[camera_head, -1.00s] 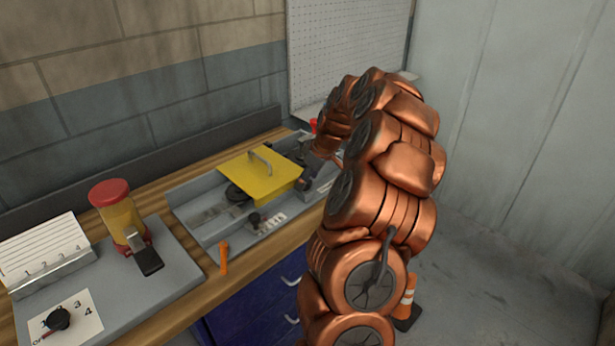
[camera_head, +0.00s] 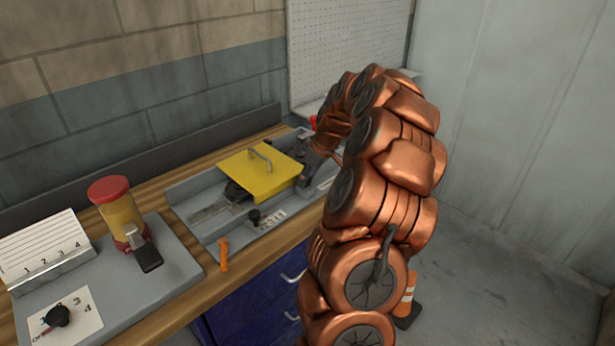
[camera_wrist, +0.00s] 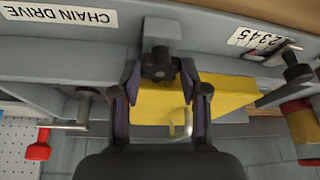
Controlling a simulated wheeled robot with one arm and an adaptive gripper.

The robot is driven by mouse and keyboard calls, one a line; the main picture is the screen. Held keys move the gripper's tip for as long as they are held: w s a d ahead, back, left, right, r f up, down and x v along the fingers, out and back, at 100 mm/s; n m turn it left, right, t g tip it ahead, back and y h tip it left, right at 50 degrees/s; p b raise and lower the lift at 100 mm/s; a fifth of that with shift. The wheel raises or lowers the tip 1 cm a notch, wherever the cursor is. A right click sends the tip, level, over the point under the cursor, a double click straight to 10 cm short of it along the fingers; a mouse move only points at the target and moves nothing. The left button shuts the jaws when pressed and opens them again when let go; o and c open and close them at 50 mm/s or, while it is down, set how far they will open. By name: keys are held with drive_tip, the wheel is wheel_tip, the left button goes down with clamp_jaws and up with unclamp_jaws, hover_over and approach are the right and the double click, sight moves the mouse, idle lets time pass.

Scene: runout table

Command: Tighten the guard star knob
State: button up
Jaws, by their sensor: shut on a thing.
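The dark star knob (camera_wrist: 158,64) sits on a grey block in the upper middle of the wrist view. My gripper (camera_wrist: 160,75) is shut on it, with one finger on each side of its lobes. The yellow guard (camera_wrist: 225,94) with its bent handle lies just beyond the fingers. In the head view the guard (camera_head: 258,173) covers part of the grey runout bed. My copper arm reaches over the bed's right end there and hides most of the knob and fingers.
A small black knob (camera_head: 255,216) stands by the number strip on the bed's front. A red-capped jar (camera_head: 118,212) and a black rotary switch (camera_head: 57,316) are at left. A red-ended lever (camera_wrist: 38,147) is beside the gripper.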

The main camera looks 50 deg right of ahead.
drive_tip(key=shift+f+m+h+b, duration=0.25)
drive_tip(key=shift+m+h+b, duration=0.15)
drive_tip(key=shift+m+b, duration=0.95)
drive_tip(key=m+h+b, duration=0.1)
drive_tip(key=m+b, duration=0.1)
drive_tip(key=shift+a+b, duration=0.15)
drive_tip(key=shift+b, duration=0.25)
drive_tip(key=shift+r+m+b, duration=0.15)
drive_tip(key=shift+m+b, duration=0.25)
drive_tip(key=shift+m, duration=0.15)
drive_tip(key=shift+r, duration=0.1)
drive_tip(key=o, duration=1.1)
drive_tip(key=shift+o, duration=0.2)
drive_tip(key=shift+r, duration=0.1)
